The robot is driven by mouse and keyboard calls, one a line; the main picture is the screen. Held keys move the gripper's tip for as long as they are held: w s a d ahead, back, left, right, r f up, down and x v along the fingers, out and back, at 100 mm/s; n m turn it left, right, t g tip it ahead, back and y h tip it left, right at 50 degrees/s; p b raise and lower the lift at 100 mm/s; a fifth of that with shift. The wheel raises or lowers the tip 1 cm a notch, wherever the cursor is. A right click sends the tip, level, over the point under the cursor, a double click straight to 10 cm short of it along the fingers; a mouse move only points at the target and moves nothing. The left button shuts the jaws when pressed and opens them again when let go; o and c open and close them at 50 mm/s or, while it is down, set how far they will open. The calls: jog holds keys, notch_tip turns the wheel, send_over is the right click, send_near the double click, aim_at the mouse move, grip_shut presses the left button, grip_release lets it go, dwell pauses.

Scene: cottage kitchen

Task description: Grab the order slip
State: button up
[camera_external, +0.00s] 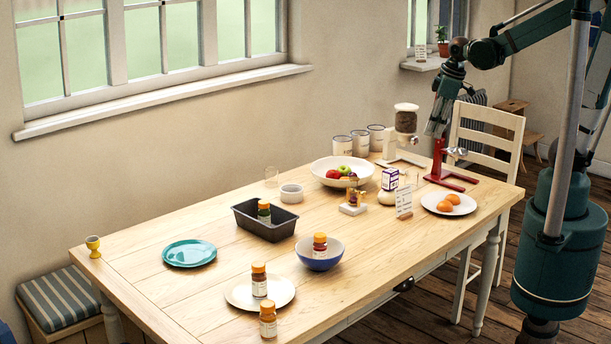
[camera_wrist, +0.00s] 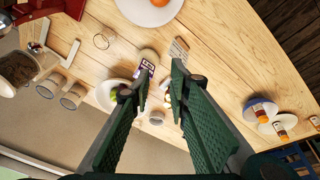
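The order slip (camera_external: 404,203) looks to be the small upright white card with printed lines, standing on the table in front of the purple-and-white box. In the wrist view the slip (camera_wrist: 180,48) shows just beyond the tip of the right finger, tilted in the picture. My gripper (camera_external: 436,134) hangs high above the back right part of the table, near the red stand and well above the slip. In the wrist view my gripper (camera_wrist: 162,76) is open, with its two green fingers apart and nothing held between them.
Close to the slip stand the purple-and-white box (camera_external: 390,179), a small stand with an amber item (camera_external: 354,200) and a plate of orange fruit (camera_external: 449,204). The tall red stand (camera_external: 438,160) is behind. Another card (camera_external: 421,54) is on the windowsill. The table's front right is bare.

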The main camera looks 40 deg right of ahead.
aim_at(403, 187)
jog(key=w+a+f+n+g+b, duration=0.1)
jog(key=w+a+f+n+g, duration=0.1)
jog(key=f, duration=0.8)
jog(key=w+a+f+n+g+b, duration=0.1)
jog(key=w+a+f+n+g, duration=0.2)
jog(key=a+f+n, duration=0.3)
jog(key=shift+w+f+n, duration=0.6)
jog(key=shift+w+f, duration=0.25)
jog(key=shift+f, duration=1.5)
jog(key=shift+s+f+b, duration=0.25)
jog(key=shift+f+b, duration=0.2)
jog(key=shift+f, duration=0.8)
jog(key=shift+s+f+b, duration=0.25)
jog(key=shift+f+b, duration=0.05)
jog(key=shift+f, duration=1)
jog(key=shift+s+f+b, duration=0.2)
jog(key=shift+f+b, duration=0.1)
jog(key=shift+f, duration=0.95)
jog(key=shift+f+b, duration=0.25)
jog(key=shift+b, duration=0.1)
jog(key=shift+c, duration=0.6)
